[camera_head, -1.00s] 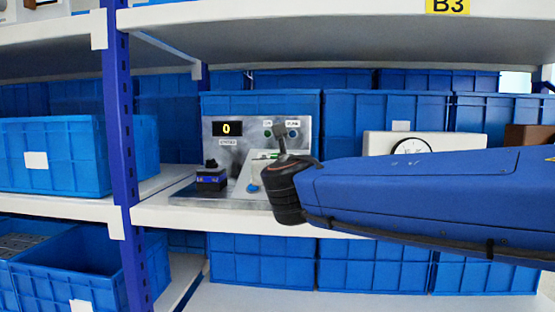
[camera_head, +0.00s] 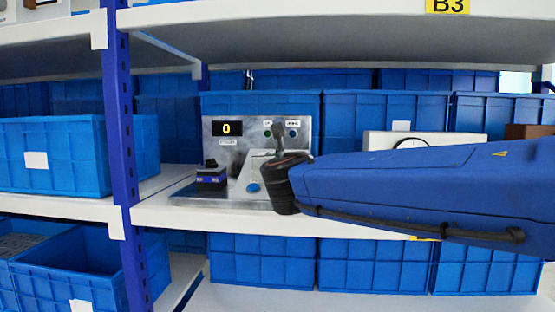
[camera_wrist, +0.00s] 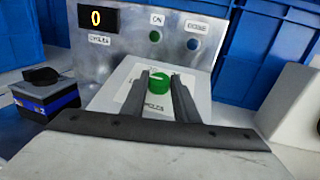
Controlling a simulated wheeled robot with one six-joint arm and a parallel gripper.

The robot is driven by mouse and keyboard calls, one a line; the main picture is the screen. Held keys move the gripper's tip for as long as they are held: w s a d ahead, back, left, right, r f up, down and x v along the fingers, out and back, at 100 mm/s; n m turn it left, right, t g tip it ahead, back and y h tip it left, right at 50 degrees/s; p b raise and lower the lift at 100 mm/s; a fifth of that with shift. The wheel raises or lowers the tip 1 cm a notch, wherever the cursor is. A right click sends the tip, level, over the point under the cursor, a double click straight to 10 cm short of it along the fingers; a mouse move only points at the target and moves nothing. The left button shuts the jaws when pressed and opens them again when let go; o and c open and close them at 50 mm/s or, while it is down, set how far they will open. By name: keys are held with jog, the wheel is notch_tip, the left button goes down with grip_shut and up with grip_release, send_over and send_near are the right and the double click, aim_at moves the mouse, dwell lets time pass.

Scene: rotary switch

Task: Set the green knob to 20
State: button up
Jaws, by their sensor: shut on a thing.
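The green knob (camera_wrist: 159,78) sits on a light sloped panel (camera_wrist: 122,74) and shows between my gripper's fingers in the wrist view. My gripper (camera_wrist: 160,90) is shut on the green knob, one dark finger on each side of it. In the head view my gripper (camera_head: 279,135) is in front of the metal control box (camera_head: 235,150), and my arm hides the knob there. The display (camera_wrist: 96,18) on the box reads 0 in yellow digits; it also shows in the head view (camera_head: 227,128).
A black rotary switch on a blue and black block (camera_head: 211,176) stands left of the panel. A blue button (camera_head: 253,187) is at the panel's front. A white box with a dial (camera_head: 411,142) stands to the right. Blue bins (camera_head: 262,104) line the back; a shelf post (camera_head: 118,150) is left.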

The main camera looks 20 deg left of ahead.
jog(key=shift+s+a+m+t+h, duration=0.1)
jog(key=shift+a+m+t+h, duration=0.1)
jog(key=shift+m+h, duration=0.35)
jog(key=shift+a+m+t+h, duration=0.1)
jog(key=shift+m+t+h, duration=0.1)
jog(key=shift+m+h, duration=0.35)
jog(key=m+h, duration=0.3)
jog(key=h, duration=0.1)
jog(key=a+m+h, duration=0.1)
jog(key=m+h, duration=0.1)
jog(key=shift+m+t, duration=0.3)
jog(key=shift+t, duration=0.1)
jog(key=m+g+h, duration=0.1)
jog(key=m+h, duration=0.1)
jog(key=m+g+h, duration=0.1)
jog(key=m+h, duration=0.1)
jog(key=h, duration=0.1)
jog(key=m+g+h, duration=0.1)
jog(key=m+h, duration=0.1)
jog(key=m, duration=0.1)
jog(key=shift+a+r+h, duration=0.1)
jog(key=shift+a+h, duration=0.2)
jog(key=shift+a, duration=0.05)
jog(key=o, duration=1.1)
jog(key=shift+c, duration=0.2)
jog(key=v, duration=1.7)
jog(key=shift+a+r, duration=0.3)
